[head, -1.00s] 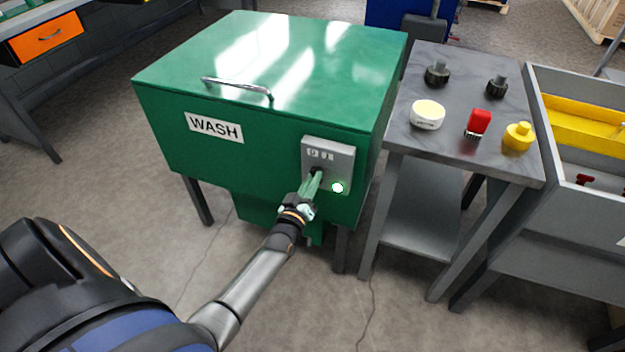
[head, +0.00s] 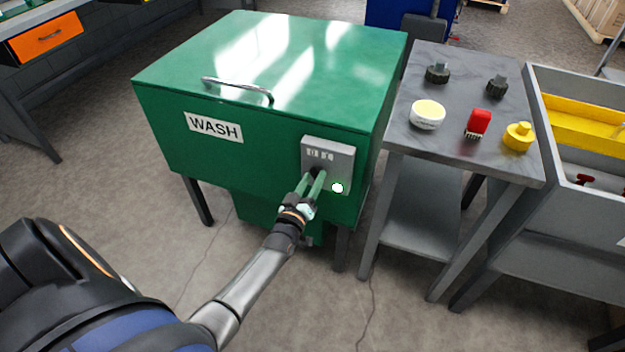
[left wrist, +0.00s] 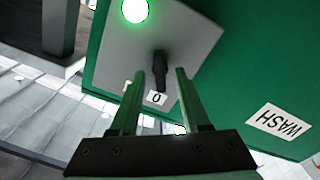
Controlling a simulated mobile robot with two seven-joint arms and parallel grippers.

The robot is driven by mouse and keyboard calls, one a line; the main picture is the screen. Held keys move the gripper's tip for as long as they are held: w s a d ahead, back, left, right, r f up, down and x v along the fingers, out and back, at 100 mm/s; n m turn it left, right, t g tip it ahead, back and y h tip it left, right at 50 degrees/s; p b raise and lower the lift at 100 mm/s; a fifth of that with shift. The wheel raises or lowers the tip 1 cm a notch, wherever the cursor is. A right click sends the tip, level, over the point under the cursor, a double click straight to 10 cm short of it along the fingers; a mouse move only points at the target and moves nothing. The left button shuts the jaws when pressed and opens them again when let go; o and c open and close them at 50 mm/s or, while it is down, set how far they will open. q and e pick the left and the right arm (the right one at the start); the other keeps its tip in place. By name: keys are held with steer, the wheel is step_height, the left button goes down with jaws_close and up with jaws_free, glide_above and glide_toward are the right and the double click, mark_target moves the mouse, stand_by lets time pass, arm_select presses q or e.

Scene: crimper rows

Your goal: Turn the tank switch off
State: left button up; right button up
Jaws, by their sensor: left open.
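The tank is a green box with a WASH label (head: 213,127) and a lid handle on top. A grey switch plate (head: 344,157) is on its front, with a lamp (head: 338,188) lit on it. The lamp glows green in the left wrist view (left wrist: 135,10). The black switch knob (left wrist: 160,62) sits between my left fingertips there, with a "0" label (left wrist: 157,97) below it. My left gripper (head: 316,174) is open at the plate, its two green fingers apart on either side of the knob. I cannot tell whether they touch it. My right gripper is not in view.
A grey side table (head: 462,70) stands right of the tank, bearing a white-and-yellow jar (head: 428,114), a red item (head: 478,123), a yellow item (head: 518,136) and two dark knobs. A grey bin (head: 545,110) is farther right. The floor in front is clear.

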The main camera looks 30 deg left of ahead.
arm_select(q)
steer(key=p+v, duration=0.2)
steer(key=v, duration=1)
steer(key=shift+s, duration=0.25)
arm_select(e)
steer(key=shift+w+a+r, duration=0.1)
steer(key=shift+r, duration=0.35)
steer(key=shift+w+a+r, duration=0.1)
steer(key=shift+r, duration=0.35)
arm_select(q)
steer(key=shift+d, duration=0.2)
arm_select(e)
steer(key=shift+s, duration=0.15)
